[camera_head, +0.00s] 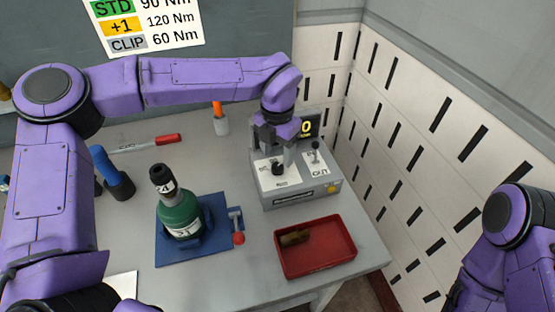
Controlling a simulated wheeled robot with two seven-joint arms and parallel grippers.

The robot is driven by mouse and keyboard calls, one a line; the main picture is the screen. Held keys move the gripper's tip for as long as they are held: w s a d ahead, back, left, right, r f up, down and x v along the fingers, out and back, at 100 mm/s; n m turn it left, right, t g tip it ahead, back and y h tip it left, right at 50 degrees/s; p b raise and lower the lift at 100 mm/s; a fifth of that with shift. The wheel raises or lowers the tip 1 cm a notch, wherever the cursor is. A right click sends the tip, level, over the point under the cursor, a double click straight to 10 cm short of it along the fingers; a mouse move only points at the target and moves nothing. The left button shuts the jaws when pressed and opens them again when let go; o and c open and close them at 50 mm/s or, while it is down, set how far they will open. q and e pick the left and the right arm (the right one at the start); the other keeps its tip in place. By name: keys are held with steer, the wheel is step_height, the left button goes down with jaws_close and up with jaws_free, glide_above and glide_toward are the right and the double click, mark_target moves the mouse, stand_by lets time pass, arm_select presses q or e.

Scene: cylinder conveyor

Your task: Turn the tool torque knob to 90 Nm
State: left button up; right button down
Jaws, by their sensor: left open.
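The grey tool box (304,189) stands at the back right of the table, with white label plates on its sloped top. A dark display (309,128) with yellow digits is at its back, and only a "0" shows beside my gripper. My left gripper (279,153) reaches down over the left label plate and is open. The dark knob (277,168) sits under the fingers, mostly hidden, so I cannot tell its setting or whether they touch it. A small lever (315,155) stands on the right plate. A sign (150,24) reads STD 90 Nm, +1 120 Nm, CLIP 60 Nm. My right gripper is not visible.
A green cylinder (180,216) with a dark neck stands on a blue base (162,250) with a red-tipped clamp lever (238,237). A red tray (339,263) holds a brown piece (294,237). A blue-handled tool (112,172) and a red-handled tool (165,139) are at left. A slotted wall closes the right.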

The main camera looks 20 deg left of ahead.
mark_target(278, 166)
arm_select(q)
step_height(278, 166, down, 4)
steer(key=shift+f+p, duration=0.2)
steer(key=shift+p, duration=0.1)
steer(key=c, duration=1)
steer(key=shift+c, duration=0.2)
steer(key=n+b, duration=0.3)
steer(key=n, duration=0.2)
steer(key=shift+w+f+n+b, duration=0.1)
steer(key=shift+n+b, duration=0.3)
steer(key=n+b, duration=0.3)
steer(key=n, duration=0.1)
steer(key=shift+n+b, duration=0.7)
steer(key=shift+n, duration=0.3)
steer(key=shift+r, duration=0.2)
